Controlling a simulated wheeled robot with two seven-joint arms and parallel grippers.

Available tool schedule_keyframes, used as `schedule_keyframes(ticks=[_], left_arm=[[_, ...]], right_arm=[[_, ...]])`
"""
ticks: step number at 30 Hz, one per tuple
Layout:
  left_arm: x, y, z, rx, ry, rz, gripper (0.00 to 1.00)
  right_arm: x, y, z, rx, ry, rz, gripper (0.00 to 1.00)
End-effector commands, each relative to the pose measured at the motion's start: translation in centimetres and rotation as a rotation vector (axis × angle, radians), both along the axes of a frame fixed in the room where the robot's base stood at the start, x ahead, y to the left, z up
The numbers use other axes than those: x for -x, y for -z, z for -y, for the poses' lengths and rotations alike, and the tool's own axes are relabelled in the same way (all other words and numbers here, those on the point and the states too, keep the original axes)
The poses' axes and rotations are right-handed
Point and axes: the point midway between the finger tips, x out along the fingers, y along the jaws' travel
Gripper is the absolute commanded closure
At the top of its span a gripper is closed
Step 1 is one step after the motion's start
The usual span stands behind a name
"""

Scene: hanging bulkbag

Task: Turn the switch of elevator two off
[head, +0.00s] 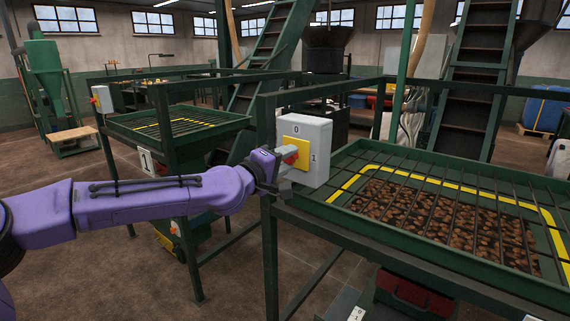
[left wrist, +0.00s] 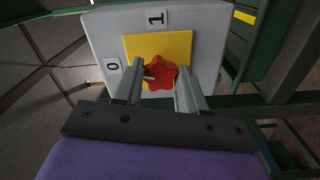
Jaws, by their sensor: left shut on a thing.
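The switch box (head: 319,127) is pale grey with a yellow plate (head: 302,154), on the near corner of the right green hopper frame. In the head view its 0 label is at the top and its 1 label at the right. My left gripper (head: 287,166) is at its front, shut on the red knob (left wrist: 160,73), with one finger on each side. The knob is partly hidden by the gripper in the head view. In the left wrist view (left wrist: 160,88), a pale mark on the knob points roughly toward the 0 label. My right gripper is out of view.
The right hopper (head: 345,200) has a barred grate over brown material. Another hopper (head: 130,127), with a number 1 plate (head: 146,161) and its own red-knobbed switch box (head: 102,99), stands at the left. Green frame posts and rails surround my left arm's end.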

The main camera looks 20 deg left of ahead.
Motion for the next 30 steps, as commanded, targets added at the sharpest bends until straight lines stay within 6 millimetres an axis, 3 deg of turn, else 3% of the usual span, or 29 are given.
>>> schedule_keyframes(ticks=[12, 30], left_arm=[[-0.02, -0.02, -0.06, 0.207, -0.002, -0.075, 0.90], [-0.02, -0.09, -0.03, 0.248, -0.001, -0.090, 0.90]], right_arm=[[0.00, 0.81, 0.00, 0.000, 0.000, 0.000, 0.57], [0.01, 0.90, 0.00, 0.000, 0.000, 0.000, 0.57]])
